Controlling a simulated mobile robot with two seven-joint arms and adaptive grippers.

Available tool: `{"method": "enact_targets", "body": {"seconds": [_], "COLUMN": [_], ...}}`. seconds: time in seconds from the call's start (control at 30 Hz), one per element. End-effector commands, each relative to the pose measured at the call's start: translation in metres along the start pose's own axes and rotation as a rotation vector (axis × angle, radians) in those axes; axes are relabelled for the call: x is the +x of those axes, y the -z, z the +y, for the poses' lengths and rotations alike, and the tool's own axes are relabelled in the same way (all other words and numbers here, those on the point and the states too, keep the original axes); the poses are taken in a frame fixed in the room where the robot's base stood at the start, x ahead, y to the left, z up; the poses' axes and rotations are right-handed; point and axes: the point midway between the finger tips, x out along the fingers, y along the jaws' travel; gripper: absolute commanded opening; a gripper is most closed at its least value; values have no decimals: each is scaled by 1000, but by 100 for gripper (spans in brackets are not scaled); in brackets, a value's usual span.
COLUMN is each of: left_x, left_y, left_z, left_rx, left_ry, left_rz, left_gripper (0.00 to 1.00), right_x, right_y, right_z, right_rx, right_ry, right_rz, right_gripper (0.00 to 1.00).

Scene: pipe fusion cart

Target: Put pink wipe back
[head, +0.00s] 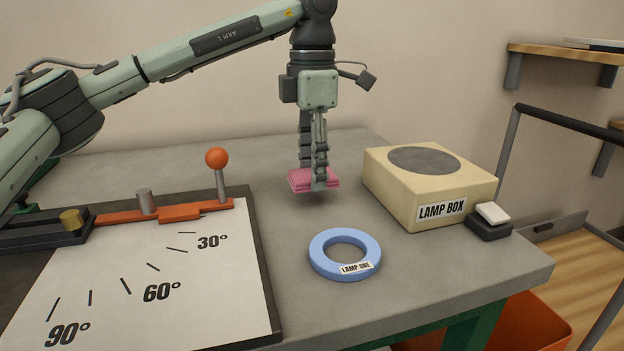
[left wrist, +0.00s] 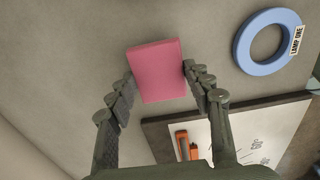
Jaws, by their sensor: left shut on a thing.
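The pink wipe (head: 299,181) is a small folded pad at the fingertips of my left gripper (head: 313,184). The gripper points straight down over the back part of the grey bench and is shut on the wipe. A shadow lies below the wipe, and I cannot tell for sure whether it is clear of the bench top. In the left wrist view the wipe (left wrist: 156,70) sits between the two fingers (left wrist: 158,80), its broad pink face showing. My right gripper is in neither view.
A blue ring labelled "LAMP ONE" (head: 328,263) lies on the grey bench (head: 420,265) in front of the gripper. A cream lamp box (head: 385,184) stands to its right, beside a small switch (head: 489,222). An angle board (head: 200,300) with an orange-knobbed lever (head: 217,160) is at left.

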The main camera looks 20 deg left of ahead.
Motion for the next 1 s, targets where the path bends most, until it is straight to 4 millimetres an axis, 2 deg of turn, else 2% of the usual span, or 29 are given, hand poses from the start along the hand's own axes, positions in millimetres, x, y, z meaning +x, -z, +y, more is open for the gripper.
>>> {"method": "enact_targets", "body": {"seconds": [0.1, 0.2, 0.57, 0.6, 0.77, 1.0], "left_x": [19, 28, 32, 32, 32, 32], "left_y": [1, 1, 1, 1, 1, 1], "left_z": [-1, 0, -1, 0, 0, 0], "left_rx": [0, 0, 0, -1, -1, -1], "left_ry": [2, 0, 0, 0, 0, 0], "left_rz": [2, 1, 0, 0, 0, -1], "left_gripper": [28, 28, 28, 52, 71, 71], "right_x": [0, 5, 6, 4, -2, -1], "right_y": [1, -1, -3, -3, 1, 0], "right_z": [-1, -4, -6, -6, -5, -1], "right_rx": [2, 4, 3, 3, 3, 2], "right_ry": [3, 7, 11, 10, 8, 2], "right_rz": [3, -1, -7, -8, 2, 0], "right_gripper": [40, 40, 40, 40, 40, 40]}}
